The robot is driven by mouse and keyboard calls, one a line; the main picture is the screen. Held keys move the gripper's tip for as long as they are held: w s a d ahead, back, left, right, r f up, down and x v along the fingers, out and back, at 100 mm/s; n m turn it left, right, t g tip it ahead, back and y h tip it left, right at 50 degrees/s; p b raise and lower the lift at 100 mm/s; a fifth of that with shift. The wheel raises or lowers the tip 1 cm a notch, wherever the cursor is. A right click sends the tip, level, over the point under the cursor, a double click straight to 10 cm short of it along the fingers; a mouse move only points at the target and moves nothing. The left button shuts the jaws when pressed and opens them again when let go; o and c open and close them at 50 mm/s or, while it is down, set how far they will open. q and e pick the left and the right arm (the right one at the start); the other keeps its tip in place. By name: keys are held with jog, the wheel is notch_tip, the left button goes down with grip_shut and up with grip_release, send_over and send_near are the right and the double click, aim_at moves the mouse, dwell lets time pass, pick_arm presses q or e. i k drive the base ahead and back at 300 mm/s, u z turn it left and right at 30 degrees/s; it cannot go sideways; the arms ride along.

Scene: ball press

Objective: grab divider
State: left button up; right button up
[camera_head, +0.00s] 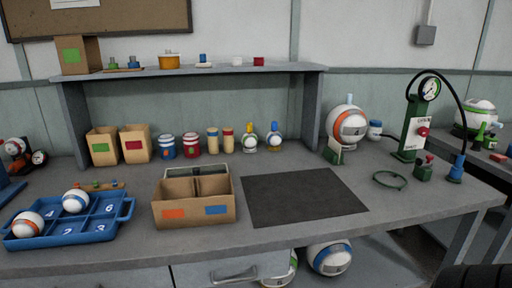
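An open cardboard box (172,215) with an orange patch and a blue patch on its front stands left of the middle of the bench. An upright cardboard divider (197,186) shows inside it, splitting it into a left and a right compartment. Its lower part is hidden by the box's front wall. A thin grey-green panel or frame (197,170) shows at the box's back edge; I cannot tell whether it touches the box. Neither of my grippers is in view.
A blue numbered tray (97,228) with two balls is at left. A dark mat (300,198) lies right of the box, empty. Bottles and jars stand behind, under a shelf (190,73). A green gauge pump (414,128) and a ball (346,124) are at right.

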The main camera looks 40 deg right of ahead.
aim_at(333, 144)
jog(key=u, duration=2.45)
jog(key=k, duration=2.45)
jog(key=z, duration=0.95)
